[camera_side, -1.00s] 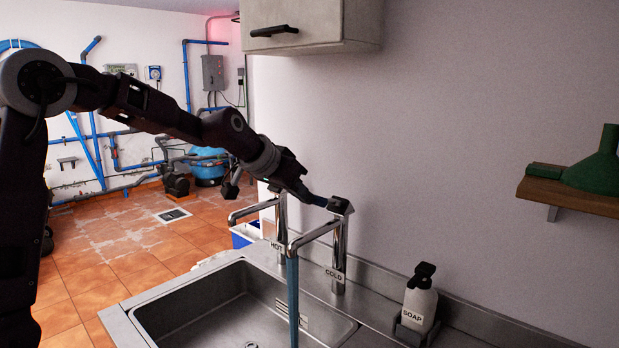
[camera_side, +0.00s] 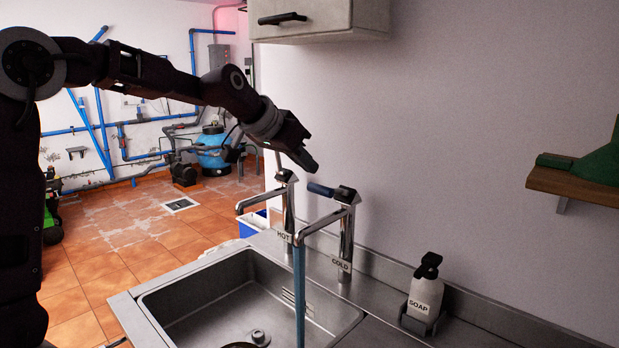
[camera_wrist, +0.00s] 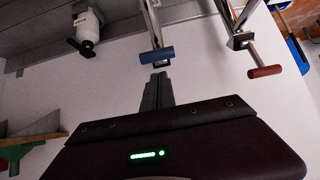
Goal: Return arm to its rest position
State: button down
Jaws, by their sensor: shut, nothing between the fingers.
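My gripper (camera_side: 308,164) is in the air above the two taps in the side view. Its fingers are shut and empty, and point down to the right. In the wrist view the shut fingers (camera_wrist: 157,90) end just short of the blue handle (camera_wrist: 157,56). The cold tap (camera_side: 347,230) has this blue handle (camera_side: 320,189) on top, and a stream of water (camera_side: 299,290) runs from its spout. The hot tap (camera_side: 289,205) is to its left, with no water seen below its spout. Its red handle (camera_wrist: 265,72) shows in the wrist view.
A steel sink (camera_side: 150,312) lies below the taps. A soap bottle (camera_side: 425,291) stands at the right of the counter. A wall cupboard (camera_side: 318,18) hangs above my gripper. A wooden shelf (camera_side: 575,187) with a green object (camera_side: 590,164) is at the far right.

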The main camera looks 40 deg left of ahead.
jog(key=s+f+v, duration=0.1)
jog(key=f+v, duration=0.1)
jog(key=v, duration=0.8)
jog(key=s+d+f+g, duration=0.1)
jog(key=s+f, duration=0.3)
jog(key=s, duration=0.5)
jog(key=s+d+f+g, duration=0.1)
jog(key=s+d+f, duration=0.3)
jog(key=s, duration=0.5)
jog(key=s+d+f+g, duration=0.2)
jog(key=s+f, duration=0.4)
jog(key=s, duration=0.4)
jog(key=shift+d, duration=0.3)
